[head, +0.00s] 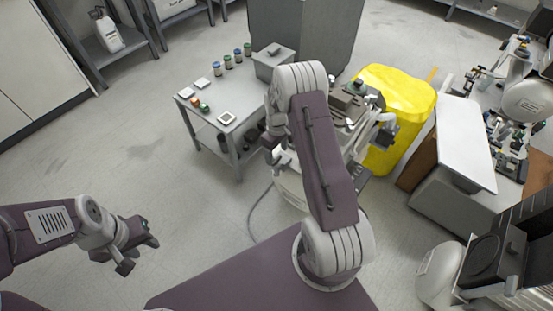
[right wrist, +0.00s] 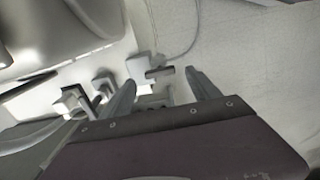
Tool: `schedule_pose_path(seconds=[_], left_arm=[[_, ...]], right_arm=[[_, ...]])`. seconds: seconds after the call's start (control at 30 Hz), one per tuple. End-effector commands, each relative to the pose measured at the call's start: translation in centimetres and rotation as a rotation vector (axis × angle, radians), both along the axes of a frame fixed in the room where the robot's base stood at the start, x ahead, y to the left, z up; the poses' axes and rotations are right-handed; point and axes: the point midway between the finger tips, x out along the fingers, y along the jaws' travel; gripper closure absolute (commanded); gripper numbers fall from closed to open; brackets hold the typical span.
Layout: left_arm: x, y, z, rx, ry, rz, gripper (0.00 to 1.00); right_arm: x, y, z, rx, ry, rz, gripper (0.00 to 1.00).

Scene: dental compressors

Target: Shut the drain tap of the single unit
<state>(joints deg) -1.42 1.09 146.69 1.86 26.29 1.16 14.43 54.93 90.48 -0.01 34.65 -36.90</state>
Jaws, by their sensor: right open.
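The single unit (head: 352,100) stands behind my right arm in the head view, largely covered by it. In the right wrist view, a pale tank (right wrist: 65,30) fills the upper left. Below it, a pale fitting with a short grey lever (right wrist: 160,73), which looks like the drain tap, shows between and just beyond the fingertips. My right gripper (right wrist: 163,88) is open, with nothing clearly between its fingers; I cannot tell if it touches the lever. The head view mostly hides this gripper behind the arm. My left gripper (head: 138,256) is open and empty, over bare floor.
A grey side table (head: 228,128) with jars and small trays stands left of the unit. A yellow bin (head: 400,92) is close on its right. Further right is a white panel (head: 465,140) by other equipment. A hose (head: 255,212) lies on the floor. The left floor is clear.

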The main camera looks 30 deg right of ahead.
Motion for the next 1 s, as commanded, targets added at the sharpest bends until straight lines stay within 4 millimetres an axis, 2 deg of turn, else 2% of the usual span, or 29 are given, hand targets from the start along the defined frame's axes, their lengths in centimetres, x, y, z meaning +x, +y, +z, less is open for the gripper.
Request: schedule_pose_path(seconds=[0.03, 0.2, 0.5, 0.7, 0.73, 1.0], left_arm=[[0.0, 0.0, -0.8, 0.0, 0.0, 0.0, 0.64], [0.0, 0.0, -1.4, 0.0, 0.0, 0.0, 0.64], [0.0, 0.0, -1.4, 0.0, 0.0, 0.0, 0.64], [0.0, 0.0, -1.4, 0.0, 0.0, 0.0, 0.64], [0.0, 0.0, -1.4, 0.0, 0.0, 0.0, 0.64], [0.0, 0.0, -1.0, 0.0, 0.0, 0.0, 0.64]], right_arm=[[0.0, 0.0, -1.4, 0.0, 0.0, 0.0, 0.29], [0.0, 0.0, -3.2, 0.0, 0.0, 0.0, 0.29], [0.0, 0.0, -3.4, -0.001, -0.001, 0.0, 0.29], [0.0, 0.0, -3.4, -0.001, -0.001, 0.0, 0.85], [0.0, 0.0, -3.4, -0.001, -0.001, 0.0, 0.92], [0.0, 0.0, -3.2, 0.0, -0.001, -0.031, 0.91]])
